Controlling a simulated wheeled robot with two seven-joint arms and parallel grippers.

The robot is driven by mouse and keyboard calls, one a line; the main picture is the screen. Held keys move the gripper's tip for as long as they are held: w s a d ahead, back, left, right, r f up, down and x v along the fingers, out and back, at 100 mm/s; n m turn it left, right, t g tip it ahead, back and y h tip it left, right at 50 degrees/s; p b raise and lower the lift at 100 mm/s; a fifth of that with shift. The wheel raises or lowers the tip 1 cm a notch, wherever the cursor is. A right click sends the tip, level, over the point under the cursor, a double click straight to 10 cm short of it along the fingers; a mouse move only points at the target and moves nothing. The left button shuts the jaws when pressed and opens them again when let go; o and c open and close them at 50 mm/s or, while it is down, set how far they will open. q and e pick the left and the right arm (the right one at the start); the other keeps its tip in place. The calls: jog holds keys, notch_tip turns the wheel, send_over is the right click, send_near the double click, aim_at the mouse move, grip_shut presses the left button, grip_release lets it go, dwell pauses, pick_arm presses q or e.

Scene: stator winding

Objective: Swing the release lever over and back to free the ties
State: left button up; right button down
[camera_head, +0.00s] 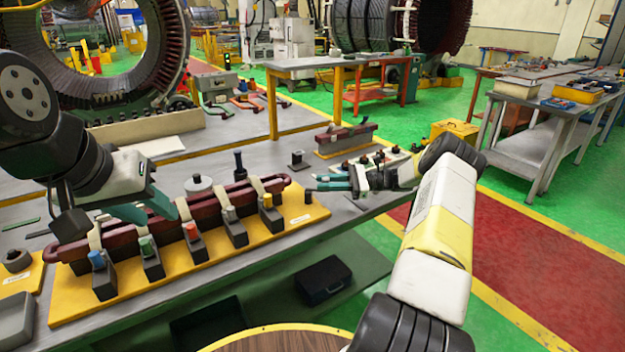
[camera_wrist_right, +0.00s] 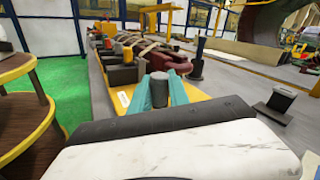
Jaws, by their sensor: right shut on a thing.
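A yellow board (camera_head: 290,225) carries a long dark red coil bar (camera_head: 205,210) with pale ties around it. A row of dark clamps with coloured caps, such as the red cap (camera_head: 191,231), stands along its near side. My right gripper (camera_head: 328,183) is past the board's right end, beside a small dark post (camera_head: 308,196). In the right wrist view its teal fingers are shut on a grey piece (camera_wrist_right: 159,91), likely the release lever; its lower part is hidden. My left gripper (camera_head: 148,208) hovers over the bar's left half, its teal fingers apart and empty.
A grey spool (camera_head: 198,184) and a black upright tool (camera_head: 239,166) stand behind the bar. Another dark red piece (camera_head: 345,140) and a pale tray of small parts (camera_head: 372,162) lie farther right. Black bins (camera_head: 323,280) are on the lower shelf.

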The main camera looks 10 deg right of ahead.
jog(key=shift+w+n+g, duration=0.2)
jog(key=shift+n+g, duration=0.2)
jog(key=shift+g, duration=0.3)
jog(key=shift+w+n+g, duration=0.2)
jog(key=shift+n+g, duration=0.2)
jog(key=shift+g, duration=0.3)
jog(key=c, duration=1.3)
grip_release()
jog(key=shift+w, duration=0.1)
jog(key=shift+o, duration=0.2)
jog(key=shift+d, duration=0.15)
